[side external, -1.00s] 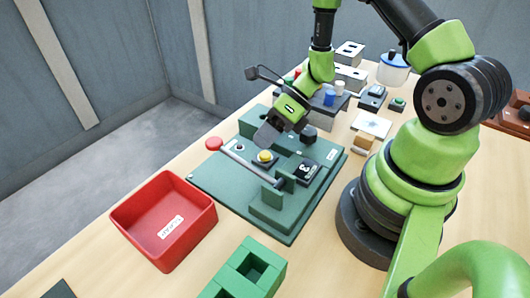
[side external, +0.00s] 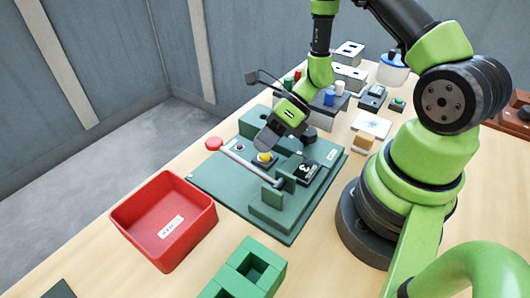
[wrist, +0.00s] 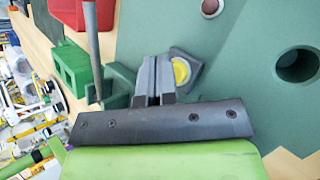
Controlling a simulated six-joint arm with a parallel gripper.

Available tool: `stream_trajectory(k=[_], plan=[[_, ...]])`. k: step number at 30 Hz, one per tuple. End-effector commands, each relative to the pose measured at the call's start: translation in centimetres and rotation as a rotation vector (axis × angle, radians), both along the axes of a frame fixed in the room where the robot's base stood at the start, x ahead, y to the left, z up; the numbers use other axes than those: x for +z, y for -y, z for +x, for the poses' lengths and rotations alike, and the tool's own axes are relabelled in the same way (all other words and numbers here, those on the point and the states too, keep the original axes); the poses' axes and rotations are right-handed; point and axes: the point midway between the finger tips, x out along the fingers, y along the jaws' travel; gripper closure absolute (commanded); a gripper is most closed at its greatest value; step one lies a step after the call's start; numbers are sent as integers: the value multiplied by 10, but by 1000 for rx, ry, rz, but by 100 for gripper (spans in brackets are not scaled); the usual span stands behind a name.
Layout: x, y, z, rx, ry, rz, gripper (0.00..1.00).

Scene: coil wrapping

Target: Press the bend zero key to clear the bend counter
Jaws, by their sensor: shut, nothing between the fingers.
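A yellow round key (side external: 264,157) on a dark square base stands on the green fixture plate (side external: 215,184). It also shows in the wrist view (wrist: 181,71), just right of my fingertips. My gripper (side external: 265,148) is shut and empty, pointing down close over the key and partly covering it in the side view. I cannot tell whether the fingertips touch the key. A dark counter (side external: 308,171) with a white digit that looks like 3 sits to the right of the key.
A metal rod (side external: 247,168) runs across the fixture near the key. A red bin (side external: 163,222) and a green block (side external: 245,270) are in front. Switches and jars stand behind.

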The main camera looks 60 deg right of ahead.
Motion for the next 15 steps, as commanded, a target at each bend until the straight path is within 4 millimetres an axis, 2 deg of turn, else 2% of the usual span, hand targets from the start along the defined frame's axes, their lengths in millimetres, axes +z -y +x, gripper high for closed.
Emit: stream_trajectory(k=[15], plan=[[-8, 0, -1, 4, -2, -3, 100]])
